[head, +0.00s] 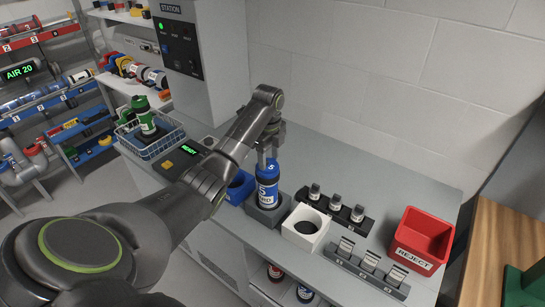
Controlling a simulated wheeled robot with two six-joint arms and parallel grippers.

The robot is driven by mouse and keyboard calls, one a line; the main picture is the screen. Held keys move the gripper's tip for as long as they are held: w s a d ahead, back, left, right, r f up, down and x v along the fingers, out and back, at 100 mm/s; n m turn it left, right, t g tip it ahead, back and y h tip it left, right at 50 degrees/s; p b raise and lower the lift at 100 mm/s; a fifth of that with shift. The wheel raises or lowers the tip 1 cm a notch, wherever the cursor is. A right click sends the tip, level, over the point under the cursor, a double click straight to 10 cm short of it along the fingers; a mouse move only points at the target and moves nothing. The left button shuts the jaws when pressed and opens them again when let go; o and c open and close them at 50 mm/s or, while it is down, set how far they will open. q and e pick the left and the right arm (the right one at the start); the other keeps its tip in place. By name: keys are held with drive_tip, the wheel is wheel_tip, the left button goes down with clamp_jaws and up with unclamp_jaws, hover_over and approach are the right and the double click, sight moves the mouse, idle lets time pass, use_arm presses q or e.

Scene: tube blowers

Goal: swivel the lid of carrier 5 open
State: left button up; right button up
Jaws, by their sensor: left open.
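Carrier 5 (268,194) is a blue cylinder with a white label and the number 5 near its top. It stands upright in a dark grey square holder (262,214) on the counter. My left gripper (267,160) points down at the top of the carrier with its jaws open. The fingers are at or just above the lid; I cannot tell whether they touch it. The lid is partly hidden by the gripper and looks closed. My right gripper is not in view.
Racks of small vials (335,205) and a red reject bin (422,240) stand further right. A wire basket (150,138) is at the left.

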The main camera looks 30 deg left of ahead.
use_arm(q)
drive_tip(key=shift+s+a+f, duration=0.1)
drive_tip(key=shift+a+f, duration=0.1)
drive_tip(key=shift+f, duration=0.3)
drive_tip(key=shift+a+f, duration=0.35)
drive_tip(key=shift+a, duration=0.05)
drive_tip(key=shift+d, duration=0.1)
drive_tip(key=shift+s+d+r, duration=0.1)
drive_tip(key=shift+c, duration=0.7)
drive_tip(key=c, duration=0.9)
drive_tip(key=shift+o, duration=0.2)
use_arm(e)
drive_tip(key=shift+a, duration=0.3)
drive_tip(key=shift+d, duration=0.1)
